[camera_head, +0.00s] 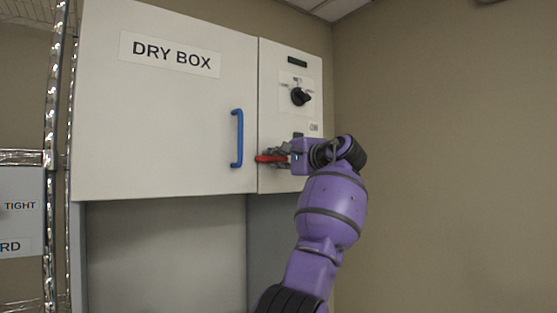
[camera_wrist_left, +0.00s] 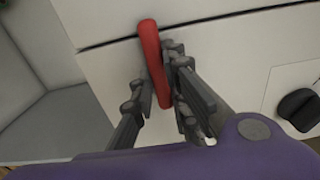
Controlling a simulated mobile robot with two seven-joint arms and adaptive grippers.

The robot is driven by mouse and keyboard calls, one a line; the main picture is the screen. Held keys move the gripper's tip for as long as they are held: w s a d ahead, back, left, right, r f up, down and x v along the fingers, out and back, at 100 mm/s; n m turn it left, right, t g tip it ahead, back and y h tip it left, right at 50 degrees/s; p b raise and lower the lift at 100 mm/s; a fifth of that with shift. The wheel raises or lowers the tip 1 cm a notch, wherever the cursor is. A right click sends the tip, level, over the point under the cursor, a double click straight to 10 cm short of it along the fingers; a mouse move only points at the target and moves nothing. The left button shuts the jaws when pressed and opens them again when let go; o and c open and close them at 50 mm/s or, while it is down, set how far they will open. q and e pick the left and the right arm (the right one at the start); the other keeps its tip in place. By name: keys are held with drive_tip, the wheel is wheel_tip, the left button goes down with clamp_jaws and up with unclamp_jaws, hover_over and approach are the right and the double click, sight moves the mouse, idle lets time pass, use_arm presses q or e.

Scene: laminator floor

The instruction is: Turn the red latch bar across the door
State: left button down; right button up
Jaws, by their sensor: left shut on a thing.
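The white dry box door (camera_head: 160,130) is closed and carries a blue upright handle (camera_head: 237,138). The red latch bar (camera_head: 268,158) sits on the panel to its right and lies about level, with its free end reaching over the seam onto the door's edge. In the left wrist view the bar (camera_wrist_left: 154,62) also crosses the dark seam. My left gripper (camera_head: 277,157) is shut on the bar, with a finger on each side of it in the wrist view (camera_wrist_left: 155,82). The fingers and wrist hide the bar's pivot end. My right gripper is not in view.
The right panel (camera_head: 290,80) has a black rotary knob (camera_head: 300,96) above the latch; it also shows in the wrist view (camera_wrist_left: 298,106). A chrome wire rack (camera_head: 52,150) stands at the left. Open space lies below the box.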

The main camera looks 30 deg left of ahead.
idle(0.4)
use_arm(q)
drive_tip(key=c, duration=1.7)
unclamp_jaws()
drive_tip(key=v, duration=1.2)
drive_tip(key=shift+f, duration=0.1)
